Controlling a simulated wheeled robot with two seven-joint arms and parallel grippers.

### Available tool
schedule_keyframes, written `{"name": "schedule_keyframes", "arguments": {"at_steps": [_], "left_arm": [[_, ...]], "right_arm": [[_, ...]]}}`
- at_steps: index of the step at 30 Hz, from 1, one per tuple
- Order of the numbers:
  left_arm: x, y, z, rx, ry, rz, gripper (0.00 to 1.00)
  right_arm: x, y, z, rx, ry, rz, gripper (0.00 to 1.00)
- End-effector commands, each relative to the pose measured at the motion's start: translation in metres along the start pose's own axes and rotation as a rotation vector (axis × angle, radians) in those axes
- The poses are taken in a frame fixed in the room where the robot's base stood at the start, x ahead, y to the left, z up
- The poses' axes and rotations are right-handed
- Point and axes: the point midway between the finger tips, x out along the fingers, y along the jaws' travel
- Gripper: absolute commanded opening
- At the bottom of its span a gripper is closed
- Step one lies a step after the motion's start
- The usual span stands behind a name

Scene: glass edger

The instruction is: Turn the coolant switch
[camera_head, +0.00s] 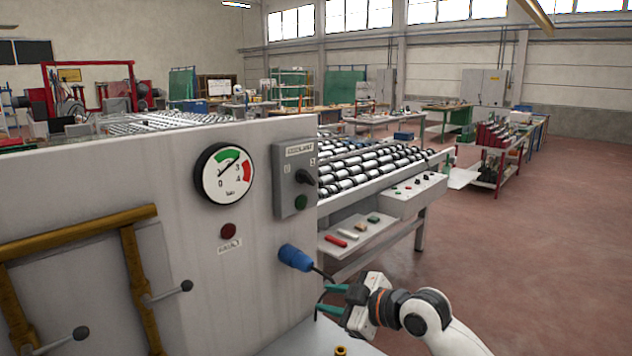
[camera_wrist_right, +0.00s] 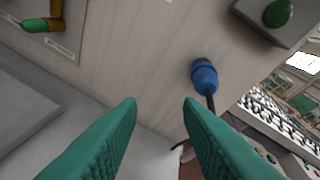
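The coolant switch (camera_head: 305,177) is a black rotary handle on a grey box (camera_head: 293,150) labelled COOLANT, on the machine's front panel. The handle points towards the lower right, with small marks beside it. A green button (camera_head: 300,202) sits below it. In the right wrist view only the box's lower part shows, with the green button (camera_wrist_right: 278,12); the handle is out of that frame. My right gripper (camera_head: 331,298) is open and empty, below and to the right of the box, apart from it. Its green fingers (camera_wrist_right: 160,105) frame bare panel. My left gripper is not in view.
A blue plug (camera_head: 295,257) with a black cable projects from the panel between box and gripper height. A pressure gauge (camera_head: 222,173) and a dark red lamp (camera_head: 228,230) are left of the box. A roller conveyor (camera_head: 375,165) stands behind; open floor lies right.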

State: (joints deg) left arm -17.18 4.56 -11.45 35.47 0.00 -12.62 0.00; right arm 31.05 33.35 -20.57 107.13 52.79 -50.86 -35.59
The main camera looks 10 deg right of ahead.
Motion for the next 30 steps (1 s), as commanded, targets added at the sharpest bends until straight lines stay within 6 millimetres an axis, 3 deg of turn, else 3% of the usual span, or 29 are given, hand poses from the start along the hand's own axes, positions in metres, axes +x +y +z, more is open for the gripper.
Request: {"name": "schedule_keyframes", "arguments": {"at_steps": [1,3,6,9,13,17,30], "left_arm": [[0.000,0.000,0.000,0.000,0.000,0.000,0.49],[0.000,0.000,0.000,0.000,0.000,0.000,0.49],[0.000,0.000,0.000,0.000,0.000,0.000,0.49],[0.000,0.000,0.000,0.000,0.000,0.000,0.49],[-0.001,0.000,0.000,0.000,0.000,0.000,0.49],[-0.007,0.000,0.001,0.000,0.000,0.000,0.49],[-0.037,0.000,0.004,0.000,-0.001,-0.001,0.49]], "right_arm": [[-0.006,-0.036,0.022,-0.043,-0.047,-0.041,0.33],[-0.015,-0.075,0.048,-0.085,-0.108,-0.090,0.33],[-0.032,-0.120,0.078,-0.128,-0.176,-0.154,0.33],[-0.047,-0.150,0.099,-0.153,-0.223,-0.202,0.33],[-0.055,-0.168,0.113,-0.166,-0.253,-0.232,0.33],[-0.046,-0.174,0.119,-0.166,-0.258,-0.236,0.33],[0.032,-0.190,0.142,-0.164,-0.256,-0.234,0.33]]}}
